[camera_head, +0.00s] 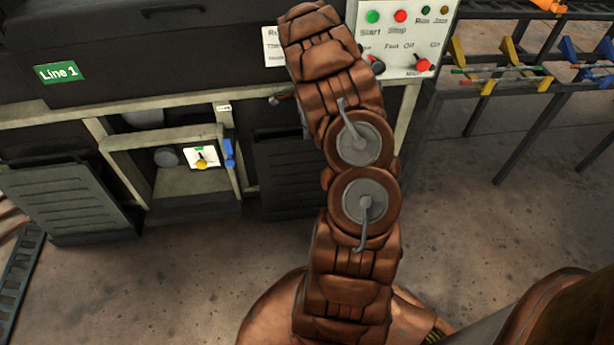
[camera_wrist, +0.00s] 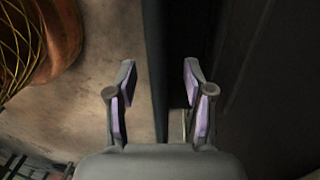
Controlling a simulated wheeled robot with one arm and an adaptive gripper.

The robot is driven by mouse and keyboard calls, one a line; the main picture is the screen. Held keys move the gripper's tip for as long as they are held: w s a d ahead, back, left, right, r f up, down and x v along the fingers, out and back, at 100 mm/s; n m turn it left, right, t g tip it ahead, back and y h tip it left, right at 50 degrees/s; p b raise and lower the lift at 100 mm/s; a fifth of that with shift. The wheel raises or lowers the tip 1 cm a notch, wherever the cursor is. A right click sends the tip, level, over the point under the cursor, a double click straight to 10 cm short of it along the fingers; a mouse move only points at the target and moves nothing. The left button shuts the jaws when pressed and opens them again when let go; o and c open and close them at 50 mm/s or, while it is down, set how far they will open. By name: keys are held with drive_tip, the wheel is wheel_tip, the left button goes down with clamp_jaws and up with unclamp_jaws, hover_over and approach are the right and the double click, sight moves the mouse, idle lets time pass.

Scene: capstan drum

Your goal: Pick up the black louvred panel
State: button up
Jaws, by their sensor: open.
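A black louvred panel (camera_head: 62,198) stands at the lower left of the machine in the head view, its lower edge close to the floor. A second dark louvred panel (camera_head: 288,178) shows right of the open bay, partly hidden by my arm. My gripper (camera_wrist: 159,76) is open in the wrist view, with nothing clasped. A dark upright edge (camera_wrist: 155,45) runs between its fingertips, with a dark surface to the right; I cannot tell which panel this is, or whether the fingers touch it. In the head view my arm hides most of the gripper.
The open bay (camera_head: 119,144) holds a yellow-knobbed switch (camera_head: 202,160) and a blue handle (camera_head: 229,153). A control board (camera_head: 405,40) is at the top. A rack (camera_head: 525,80) stands at right. Floor (camera_head: 470,220) is clear between. A dark ladder-like piece (camera_head: 18,270) lies lower left.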

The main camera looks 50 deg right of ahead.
drive_tip(key=f, duration=0.3)
drive_tip(key=f+b, duration=0.1)
drive_tip(key=shift+s+a+f, duration=0.1)
drive_tip(key=shift+s+f, duration=0.1)
drive_tip(key=shift+s, duration=0.05)
drive_tip(key=shift+c, duration=0.3)
clamp_jaws()
drive_tip(key=shift+r, duration=0.1)
